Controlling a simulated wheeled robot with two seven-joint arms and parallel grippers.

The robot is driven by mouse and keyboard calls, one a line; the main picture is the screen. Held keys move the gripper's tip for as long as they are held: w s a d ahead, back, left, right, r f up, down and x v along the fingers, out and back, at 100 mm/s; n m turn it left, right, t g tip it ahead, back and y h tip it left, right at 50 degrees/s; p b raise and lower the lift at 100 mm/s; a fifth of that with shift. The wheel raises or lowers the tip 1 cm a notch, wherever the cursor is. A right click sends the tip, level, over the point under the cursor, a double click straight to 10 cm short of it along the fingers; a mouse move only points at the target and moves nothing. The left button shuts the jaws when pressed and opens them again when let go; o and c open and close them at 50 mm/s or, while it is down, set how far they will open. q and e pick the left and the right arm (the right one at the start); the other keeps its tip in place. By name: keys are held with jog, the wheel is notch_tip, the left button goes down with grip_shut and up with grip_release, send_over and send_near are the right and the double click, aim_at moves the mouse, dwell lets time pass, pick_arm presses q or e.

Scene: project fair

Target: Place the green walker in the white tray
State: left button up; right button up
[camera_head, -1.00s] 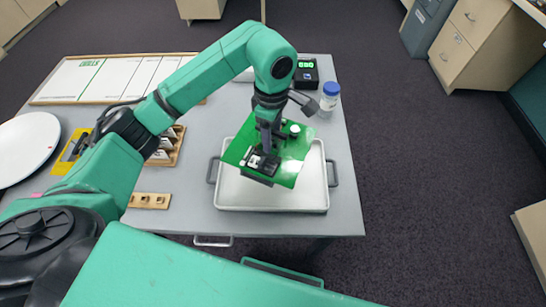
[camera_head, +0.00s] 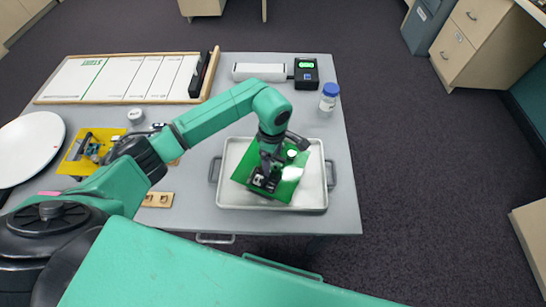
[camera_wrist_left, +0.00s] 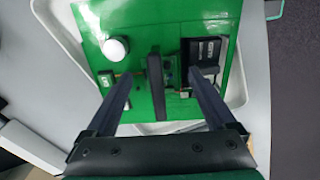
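The green walker is a green plate (camera_head: 293,174) with small dark parts, a white round knob and a black upright piece. It lies inside the white tray (camera_head: 318,192), slightly turned against the tray's sides. My left gripper (camera_head: 266,177) is down at the walker's dark parts. In the left wrist view, its two fingers (camera_wrist_left: 160,82) stand apart on either side of the walker's (camera_wrist_left: 132,17) black upright, with gaps showing, so it looks open. The tray's rim (camera_wrist_left: 60,32) shows past the plate there. The gripper hides part of the plate in the head view. My right gripper is not in view.
A blue-capped bottle (camera_head: 328,98), a black device (camera_head: 306,75) and a white bar (camera_head: 259,72) stand behind the tray. A planner board (camera_head: 120,78), white jar (camera_head: 136,116), yellow board (camera_head: 78,160), white plate (camera_head: 28,146) and wooden strip (camera_head: 158,200) lie to the left.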

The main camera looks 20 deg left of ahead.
pick_arm(q)
jog(key=shift+r, duration=0.35)
notch_tip(320, 180, up, 12)
jog(key=b, duration=0.3)
jog(key=shift+f, duration=0.2)
